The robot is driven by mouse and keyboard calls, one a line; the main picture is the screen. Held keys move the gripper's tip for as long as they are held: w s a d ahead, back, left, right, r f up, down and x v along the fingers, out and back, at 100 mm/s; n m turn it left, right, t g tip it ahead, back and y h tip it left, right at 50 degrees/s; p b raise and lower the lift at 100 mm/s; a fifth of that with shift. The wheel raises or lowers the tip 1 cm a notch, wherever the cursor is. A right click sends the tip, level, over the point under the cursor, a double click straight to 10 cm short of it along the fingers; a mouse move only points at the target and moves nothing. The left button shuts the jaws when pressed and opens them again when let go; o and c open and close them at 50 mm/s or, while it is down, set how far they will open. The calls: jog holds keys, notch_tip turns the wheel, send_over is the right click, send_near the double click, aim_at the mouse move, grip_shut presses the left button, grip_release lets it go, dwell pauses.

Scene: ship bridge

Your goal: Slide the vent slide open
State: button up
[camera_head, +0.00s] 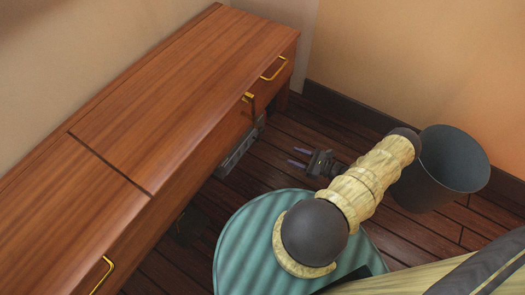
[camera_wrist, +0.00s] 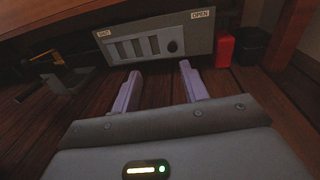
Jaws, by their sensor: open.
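The vent (camera_wrist: 203,32) is a pale grey panel low under the cabinet, with several grey slots, a left label that seems to read SHUT and a right label OPEN. A round dark knob (camera_wrist: 172,46) sits just right of the slots. The vent also shows edge-on in the head view (camera_head: 238,152), partly hidden by the cabinet. My gripper (camera_wrist: 159,70) is open and empty, its two purple fingers pointing at the panel from below and in front, apart from it. In the head view my gripper (camera_head: 297,157) is near the floor, right of the vent.
A long wooden cabinet (camera_head: 165,95) with brass handles overhangs the vent. A red block (camera_wrist: 224,51) and a black container (camera_wrist: 251,46) stand right of it. A dark object with brass parts (camera_wrist: 62,80) is at left. A dark bin (camera_head: 455,160) stands behind my arm.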

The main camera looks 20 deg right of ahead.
jog(key=f, duration=0.1)
jog(key=f+m+t+h, duration=0.1)
jog(key=d+f, duration=0.1)
jog(key=shift+s+f+m+t+b, duration=0.25)
jog(key=shift+f+m+t+b, duration=0.05)
jog(key=shift+m+b, duration=0.1)
jog(key=shift+w+a, duration=0.1)
jog(key=b+x, duration=0.6)
jog(key=x, duration=1.1)
jog(key=shift+b, duration=0.4)
jog(key=shift+w, duration=0.1)
grip_shut()
